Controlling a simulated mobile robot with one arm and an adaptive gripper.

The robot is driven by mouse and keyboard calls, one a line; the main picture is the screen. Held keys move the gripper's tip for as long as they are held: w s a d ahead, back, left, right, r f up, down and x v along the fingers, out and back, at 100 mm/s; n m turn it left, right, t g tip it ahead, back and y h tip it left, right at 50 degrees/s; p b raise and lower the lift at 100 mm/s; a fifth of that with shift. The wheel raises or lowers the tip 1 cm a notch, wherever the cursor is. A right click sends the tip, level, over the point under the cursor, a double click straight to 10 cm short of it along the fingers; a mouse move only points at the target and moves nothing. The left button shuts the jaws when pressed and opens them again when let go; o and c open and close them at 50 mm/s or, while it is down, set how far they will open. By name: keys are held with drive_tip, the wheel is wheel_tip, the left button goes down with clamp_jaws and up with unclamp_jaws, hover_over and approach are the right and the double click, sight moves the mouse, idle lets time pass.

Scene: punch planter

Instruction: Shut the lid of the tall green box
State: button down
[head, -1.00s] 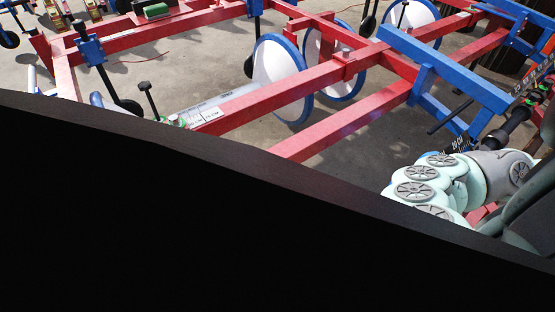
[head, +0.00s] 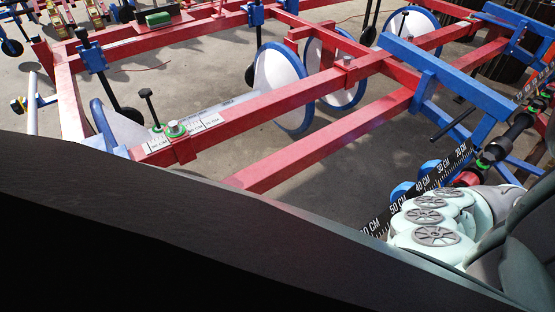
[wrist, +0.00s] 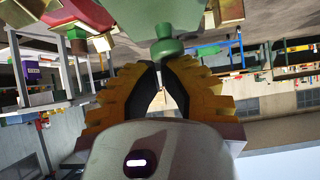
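In the wrist view my gripper (wrist: 160,65) has yellow ribbed fingers with black inner pads. The fingertips are almost together, with only a narrow gap between the pads, and nothing is clearly held. A green knob-like part (wrist: 167,46) is just beyond the fingertips. Above it is a large pale green body (wrist: 163,14), cut off by the top edge; I cannot tell whether this is the tall green box. No lid can be made out. In the head view a small green block (head: 158,19) sits far off at the upper left. My gripper is not visible there.
Red frame beams (head: 285,98) cross the head view, with blue brackets (head: 450,75) and blue-rimmed white discs (head: 280,85). A black centimetre scale (head: 425,190) runs beside my arm at the right. Bare grey floor (head: 340,165) shows between beams. A large black surface hides the lower left.

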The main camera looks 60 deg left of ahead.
drive_tip(key=shift+d+f+p, duration=0.15)
drive_tip(key=shift+d+p, duration=0.15)
drive_tip(key=shift+p, duration=0.2)
drive_tip(key=shift+f, duration=0.25)
drive_tip(key=shift+a, duration=0.1)
